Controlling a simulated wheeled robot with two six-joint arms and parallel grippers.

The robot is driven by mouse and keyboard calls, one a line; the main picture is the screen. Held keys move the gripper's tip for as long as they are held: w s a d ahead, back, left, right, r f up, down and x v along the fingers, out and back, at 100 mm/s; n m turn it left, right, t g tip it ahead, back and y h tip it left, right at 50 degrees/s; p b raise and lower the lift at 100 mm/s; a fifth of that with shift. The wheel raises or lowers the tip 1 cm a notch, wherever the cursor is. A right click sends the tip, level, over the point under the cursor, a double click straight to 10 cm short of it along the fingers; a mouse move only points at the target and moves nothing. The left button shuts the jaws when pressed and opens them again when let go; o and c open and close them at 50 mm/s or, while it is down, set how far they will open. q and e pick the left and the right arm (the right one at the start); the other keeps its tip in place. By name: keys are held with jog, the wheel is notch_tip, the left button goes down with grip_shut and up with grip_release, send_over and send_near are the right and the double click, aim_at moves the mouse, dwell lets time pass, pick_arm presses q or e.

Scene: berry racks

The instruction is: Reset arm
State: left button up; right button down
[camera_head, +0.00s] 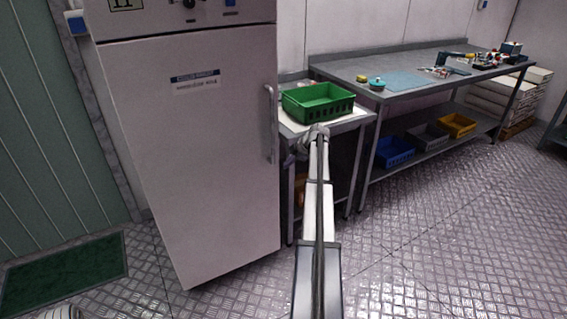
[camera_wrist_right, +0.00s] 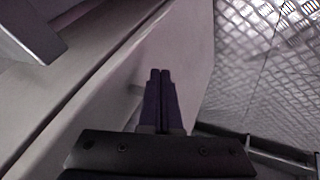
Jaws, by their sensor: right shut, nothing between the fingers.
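My right arm reaches forward from the bottom of the head view, and its wrist end is in front of the small side table. In the right wrist view my right gripper (camera_wrist_right: 160,76) shows two dark fingers together with nothing between them. A pale, smooth surface lies beyond the fingertips in that view. Whether they touch it cannot be told. In the head view the fingers are too small to make out.
A tall white cabinet (camera_head: 190,150) with a handle stands left of my right arm. A green crate (camera_head: 318,112) sits on a small side table (camera_head: 345,122) just beyond the wrist. A long workbench (camera_head: 420,84) with tools stands right. Patterned floor is clear at right.

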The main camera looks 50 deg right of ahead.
jog(key=p+v, duration=0.1)
jog(key=v, duration=0.1)
jog(key=p+v, duration=0.2)
jog(key=v, duration=0.1)
jog(key=shift+s+d+r+p, duration=0.2)
jog(key=shift+d+r+p, duration=0.1)
